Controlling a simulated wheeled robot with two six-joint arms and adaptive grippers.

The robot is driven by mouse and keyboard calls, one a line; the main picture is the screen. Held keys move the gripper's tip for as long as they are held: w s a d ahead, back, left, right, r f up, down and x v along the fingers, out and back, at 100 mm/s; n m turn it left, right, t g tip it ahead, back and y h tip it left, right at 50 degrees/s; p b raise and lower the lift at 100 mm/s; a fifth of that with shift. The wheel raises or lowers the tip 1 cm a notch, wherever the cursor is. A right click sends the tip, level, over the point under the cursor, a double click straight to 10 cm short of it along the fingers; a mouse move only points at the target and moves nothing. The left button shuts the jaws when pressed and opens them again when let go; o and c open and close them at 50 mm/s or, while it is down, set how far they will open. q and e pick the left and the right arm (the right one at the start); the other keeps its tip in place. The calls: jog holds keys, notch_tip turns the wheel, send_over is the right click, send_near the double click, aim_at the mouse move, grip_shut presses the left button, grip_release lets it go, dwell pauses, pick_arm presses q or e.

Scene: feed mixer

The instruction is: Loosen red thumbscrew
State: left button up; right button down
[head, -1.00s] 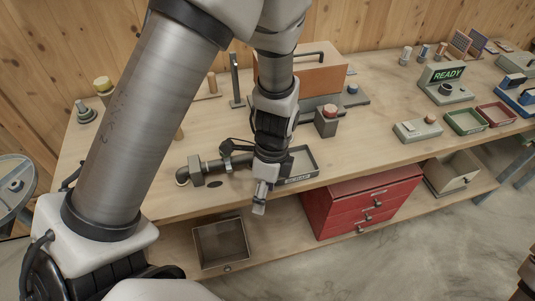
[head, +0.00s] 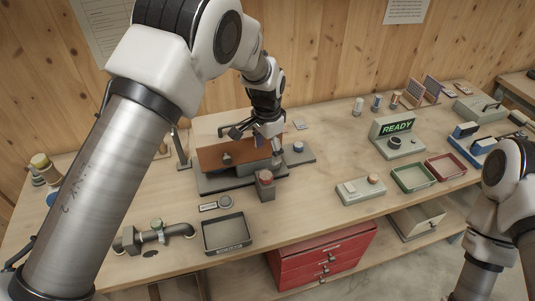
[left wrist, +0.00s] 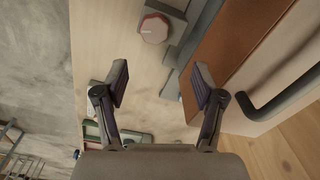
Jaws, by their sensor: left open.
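A red eight-sided knob (head: 265,176) sits on a grey block (head: 266,191) in front of the brown-and-grey mixer housing (head: 233,152). It also shows at the top of the left wrist view (left wrist: 154,28). I cannot tell whether this knob is the red thumbscrew or a button. My left gripper (head: 275,157) is above the right end of the housing, behind the knob. In the left wrist view its two fingers (left wrist: 160,85) are spread wide with nothing between them. My right arm shows at the right edge of the head view, but its gripper is out of frame.
A black-rimmed tray (head: 227,234) and a pipe piece (head: 152,235) lie at the front left. A READY display (head: 396,130), a red-buttoned box (head: 360,190), and green (head: 413,178) and red (head: 446,167) trays stand to the right. A black handle (left wrist: 270,108) is close to the left gripper.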

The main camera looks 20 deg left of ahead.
aim_at(267, 174)
pick_arm(q)
jog(key=shift+d+f, duration=0.25)
jog(key=shift+d, duration=0.1)
jog(key=shift+s+a+f+g+p, duration=0.1)
jog(key=shift+s+f+g+p, duration=0.1)
jog(key=shift+s+g+p, duration=0.1)
jog(key=f, duration=0.1)
jog(key=s+a+f+p, duration=0.1)
jog(key=f, duration=0.1)
jog(key=shift+s+a+f+p, duration=0.1)
jog(key=shift+s+a+p, duration=0.05)
jog(key=shift+s+p, duration=0.15)
jog(key=f, duration=0.1)
jog(key=w+f, duration=0.1)
jog(key=d+f+p, duration=0.1)
jog(key=f, duration=0.1)
jog(key=shift+w+f, duration=0.1)
jog(key=shift+w, duration=0.05)
jog(key=shift+a+f, duration=0.1)
jog(key=shift+f, duration=0.05)
jog(key=shift+s+a+r, duration=0.2)
jog(key=shift+s, duration=0.1)
jog(key=shift+c, duration=0.4)
jog(key=c, duration=1.1)
pick_arm(e)
jog(key=r, duration=0.4)
jog(key=shift+s+a+r, duration=0.15)
jog(key=shift+s+a, duration=0.05)
jog(key=shift+s, duration=0.2)
